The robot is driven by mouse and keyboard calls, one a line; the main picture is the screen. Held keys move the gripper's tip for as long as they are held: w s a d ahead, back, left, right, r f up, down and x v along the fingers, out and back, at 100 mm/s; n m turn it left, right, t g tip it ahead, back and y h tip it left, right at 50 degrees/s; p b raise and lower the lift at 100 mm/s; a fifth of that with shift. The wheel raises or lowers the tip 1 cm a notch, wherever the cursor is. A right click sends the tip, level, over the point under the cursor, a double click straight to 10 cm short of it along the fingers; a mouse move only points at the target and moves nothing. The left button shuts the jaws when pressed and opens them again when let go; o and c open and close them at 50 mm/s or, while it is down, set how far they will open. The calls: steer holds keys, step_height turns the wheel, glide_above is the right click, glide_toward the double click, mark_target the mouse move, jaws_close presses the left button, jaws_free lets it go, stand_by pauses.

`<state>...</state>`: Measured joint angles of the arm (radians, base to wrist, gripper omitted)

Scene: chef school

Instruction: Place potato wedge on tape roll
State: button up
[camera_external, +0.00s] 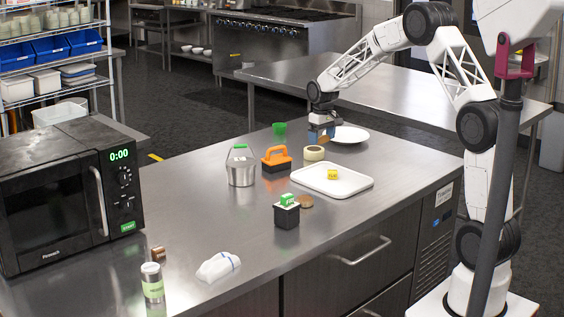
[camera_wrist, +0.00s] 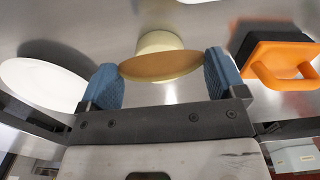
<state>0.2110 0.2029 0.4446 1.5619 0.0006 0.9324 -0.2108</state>
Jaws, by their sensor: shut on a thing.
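My gripper (camera_external: 321,134) hangs above the counter, just over and slightly right of the tape roll (camera_external: 314,153). In the wrist view its blue fingers (camera_wrist: 163,76) are shut on the potato wedge (camera_wrist: 160,66), a tan-orange, pointed oval held crosswise between them. The cream tape roll (camera_wrist: 158,41) shows just beyond the wedge, which hides part of it. The roll lies flat on the counter, and the wedge appears held above it, apart from it.
An orange-handled tool (camera_external: 276,159) stands left of the roll, and a white plate (camera_external: 349,134) lies to its right. A white tray (camera_external: 355,190) with a yellow cube (camera_external: 332,174) is in front. A metal pot (camera_external: 241,169) stands further left.

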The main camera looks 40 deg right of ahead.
mark_target(315, 149)
steer(key=shift+w+d+f, duration=0.1)
steer(key=shift+w+d, duration=0.15)
steer(key=shift+w, duration=0.85)
steer(key=shift+w+d+f, duration=0.1)
steer(key=shift+w+d, duration=0.1)
steer(key=shift+w, duration=0.85)
steer(key=shift+f, duration=1.75)
steer(key=shift+f, duration=0.1)
steer(key=o, duration=0.6)
steer(key=shift+o, duration=0.2)
step_height(315, 149, up, 12)
